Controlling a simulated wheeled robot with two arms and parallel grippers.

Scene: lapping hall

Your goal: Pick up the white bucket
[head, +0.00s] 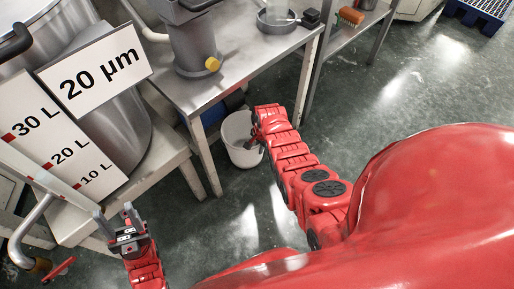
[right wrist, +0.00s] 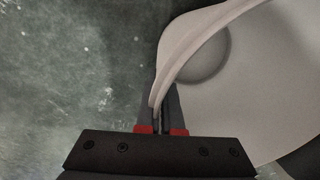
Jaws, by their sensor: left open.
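The white bucket (head: 236,142) is upright on or just above the floor beside the metal table, in the middle of the head view. In the right wrist view the bucket (right wrist: 245,95) fills the right side, with its pale rim curving down between my fingers. My right gripper (head: 256,140) is at the bucket's right side. In the right wrist view my right gripper (right wrist: 160,112) has its fingers close together on either side of the rim, shut on it. My left gripper (head: 121,222) is open and empty at the lower left, well away from the bucket.
The metal table (head: 245,75) stands behind the bucket, with a grey machine with a yellow knob (head: 192,40) on it. A large steel vessel (head: 122,120) with white signs stands on a bench at left. The floor (head: 420,85) at right is clear.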

